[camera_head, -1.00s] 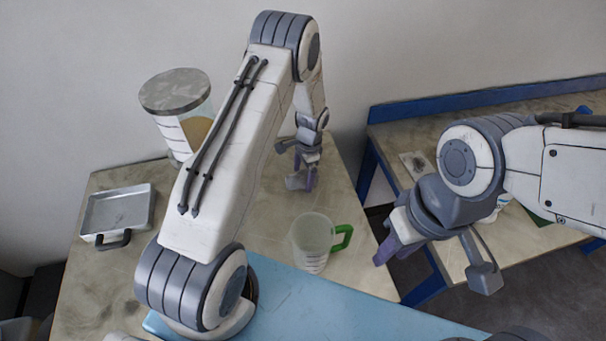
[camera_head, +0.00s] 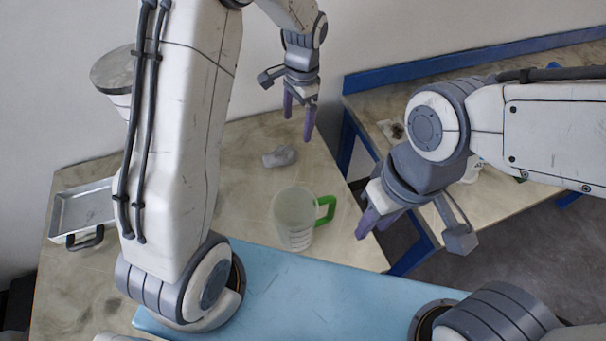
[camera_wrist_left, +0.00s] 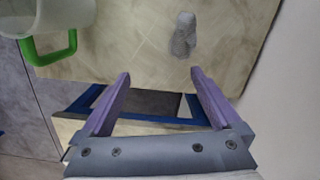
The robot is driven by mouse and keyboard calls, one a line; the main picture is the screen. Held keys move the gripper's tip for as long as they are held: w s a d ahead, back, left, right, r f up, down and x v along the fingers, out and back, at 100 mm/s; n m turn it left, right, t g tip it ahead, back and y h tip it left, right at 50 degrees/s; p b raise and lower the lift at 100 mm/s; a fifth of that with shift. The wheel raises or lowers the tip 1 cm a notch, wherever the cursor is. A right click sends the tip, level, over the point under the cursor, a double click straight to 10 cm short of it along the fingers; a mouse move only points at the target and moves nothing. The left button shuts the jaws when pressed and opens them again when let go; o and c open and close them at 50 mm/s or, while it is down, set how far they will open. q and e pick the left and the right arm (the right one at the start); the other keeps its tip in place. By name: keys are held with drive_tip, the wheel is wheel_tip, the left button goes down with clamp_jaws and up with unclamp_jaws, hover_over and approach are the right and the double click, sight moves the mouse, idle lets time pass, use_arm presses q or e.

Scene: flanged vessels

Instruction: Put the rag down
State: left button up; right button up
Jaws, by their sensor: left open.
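The grey rag (camera_head: 280,156) lies crumpled on the table top (camera_head: 245,185), behind the measuring jug. It also shows in the left wrist view (camera_wrist_left: 184,35), lying free and apart from the fingers. My left gripper (camera_head: 298,122) is open and empty, raised above the table, behind and to the right of the rag. Its two purple fingers show spread apart in the left wrist view (camera_wrist_left: 158,88). My right gripper (camera_head: 366,222) hangs right of the jug, near the table's right edge; the gap between its fingers is hard to make out.
A clear jug (camera_head: 293,220) with a green handle stands at the table's front right. A metal tray (camera_head: 82,212) lies at the left. A lidded vessel (camera_head: 112,72) stands behind my left arm. A second, blue-framed table (camera_head: 470,62) stands at the right.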

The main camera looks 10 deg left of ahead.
use_arm(q)
drive_tip(key=s+d+r, duration=0.6)
drive_tip(key=s+d, duration=0.1)
drive_tip(key=s, duration=0.2)
drive_tip(key=s+d+r+h, duration=0.1)
drive_tip(key=s, duration=0.8)
drive_tip(key=s+d+r+n, duration=0.1)
drive_tip(key=s+r, duration=0.1)
drive_tip(key=s, duration=0.7)
drive_tip(key=shift+d+n+t+h, duration=0.3)
drive_tip(key=shift+h, duration=0.1)
drive_tip(key=shift+w+f+b, duration=0.1)
drive_tip(key=shift+f+b, duration=0.2)
drive_tip(key=shift+b, duration=0.05)
drive_tip(key=shift+o, duration=0.2)
